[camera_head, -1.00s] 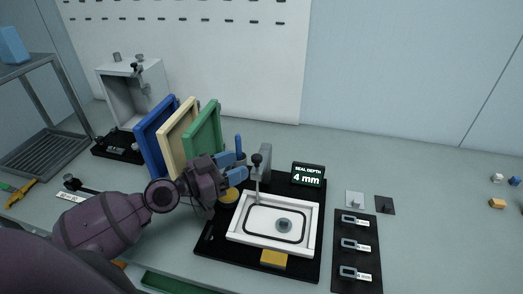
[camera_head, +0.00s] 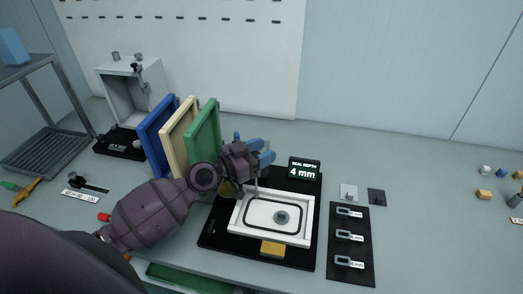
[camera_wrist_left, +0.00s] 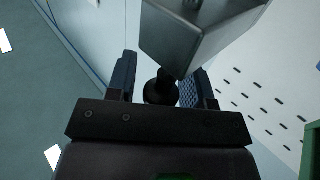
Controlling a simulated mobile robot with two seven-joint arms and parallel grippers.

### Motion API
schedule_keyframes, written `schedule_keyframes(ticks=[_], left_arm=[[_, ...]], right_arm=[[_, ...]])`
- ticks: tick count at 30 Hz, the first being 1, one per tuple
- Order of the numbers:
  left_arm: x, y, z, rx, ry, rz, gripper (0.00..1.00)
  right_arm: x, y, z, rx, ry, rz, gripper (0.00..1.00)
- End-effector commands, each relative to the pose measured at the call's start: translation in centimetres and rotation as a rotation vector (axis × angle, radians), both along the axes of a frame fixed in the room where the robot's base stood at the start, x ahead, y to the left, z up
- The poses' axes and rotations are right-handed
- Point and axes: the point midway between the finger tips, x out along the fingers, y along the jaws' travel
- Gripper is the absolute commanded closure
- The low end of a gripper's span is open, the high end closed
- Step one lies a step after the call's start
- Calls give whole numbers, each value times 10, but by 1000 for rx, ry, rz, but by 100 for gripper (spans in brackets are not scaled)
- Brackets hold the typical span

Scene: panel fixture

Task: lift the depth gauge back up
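The depth gauge is mostly hidden behind my left gripper (camera_head: 266,153) in the head view; its thin lower rod (camera_head: 256,188) shows at the back edge of the white framed panel (camera_head: 300,238). In the left wrist view its black round knob (camera_wrist_left: 160,90) lies between the two fingers of my left gripper (camera_wrist_left: 162,82), with a grey metal block (camera_wrist_left: 200,35) beyond it. The fingers look open, with a narrow gap beside the knob; contact on the other side is unclear. The display (camera_head: 304,171) reads "SEAL DEPTH 4 mm". My right gripper is not in view.
Blue, cream and green panels (camera_head: 203,135) stand upright close behind my left arm. A black board (camera_head: 349,245) with several labelled tags lies right of the fixture. A yellow block (camera_head: 272,250) sits at the fixture's front.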

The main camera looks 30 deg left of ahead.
Motion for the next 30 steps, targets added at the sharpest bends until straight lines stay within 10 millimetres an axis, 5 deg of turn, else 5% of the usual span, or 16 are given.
schedule_keyframes(ticks=[9, 16, 24, 30], left_arm=[[0, 0, 0, 0, 0, 0, 100], [0, 0, 8, 0, -2, 0, 100], [0, 0, 37, 1, -5, -1, 100], [0, 0, 41, -1, -5, 0, 100]], right_arm=[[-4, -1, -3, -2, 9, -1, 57], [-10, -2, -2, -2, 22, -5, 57], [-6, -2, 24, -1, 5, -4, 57], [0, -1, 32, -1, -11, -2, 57]])
